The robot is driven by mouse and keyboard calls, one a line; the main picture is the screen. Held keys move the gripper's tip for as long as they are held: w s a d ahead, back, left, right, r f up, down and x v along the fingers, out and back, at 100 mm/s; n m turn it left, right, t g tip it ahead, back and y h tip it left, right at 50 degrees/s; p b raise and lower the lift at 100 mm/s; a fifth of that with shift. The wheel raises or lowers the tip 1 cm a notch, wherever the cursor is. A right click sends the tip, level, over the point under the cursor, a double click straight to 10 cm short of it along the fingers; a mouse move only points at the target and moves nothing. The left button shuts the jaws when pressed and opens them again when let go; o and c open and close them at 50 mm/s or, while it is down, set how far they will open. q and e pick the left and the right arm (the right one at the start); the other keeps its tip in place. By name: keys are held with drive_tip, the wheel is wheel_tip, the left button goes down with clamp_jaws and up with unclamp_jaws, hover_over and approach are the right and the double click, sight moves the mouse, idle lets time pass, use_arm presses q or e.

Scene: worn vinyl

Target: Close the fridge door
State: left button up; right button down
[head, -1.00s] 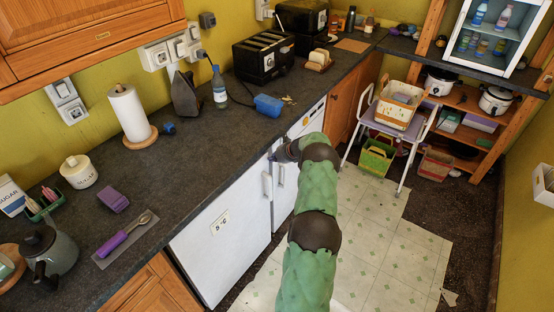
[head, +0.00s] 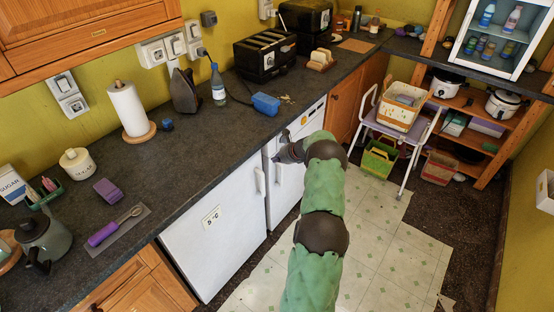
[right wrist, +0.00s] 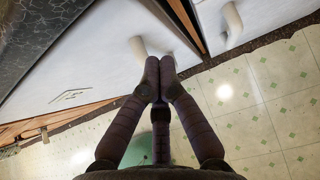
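The fridge door (head: 215,225) is the white front with a "5°C" label under the counter in the head view. Its vertical handle (head: 259,180) is near its right edge. In the right wrist view the white door (right wrist: 85,60) and its handle (right wrist: 137,47) lie just beyond my fingertips. A narrow dark and brown gap shows beside the door there; how far ajar it is, I cannot tell. My right gripper (right wrist: 158,70) has its fingertips together, empty, close to the handle; contact is unclear. In the head view the right gripper (head: 283,150) is partly hidden by its wrist. My left gripper is out of view.
A second white appliance front (head: 285,185) with its own handle stands right of the fridge. The dark counter (head: 190,150) overhangs both. A purple-seated chair (head: 392,128) with a box stands further back. The tiled floor (head: 370,240) is clear.

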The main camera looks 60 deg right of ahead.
drive_tip(key=p+v, duration=0.1)
drive_tip(key=v, duration=0.7)
drive_tip(key=shift+r, duration=0.25)
drive_tip(key=shift+w+a, duration=0.15)
drive_tip(key=shift+w, duration=0.05)
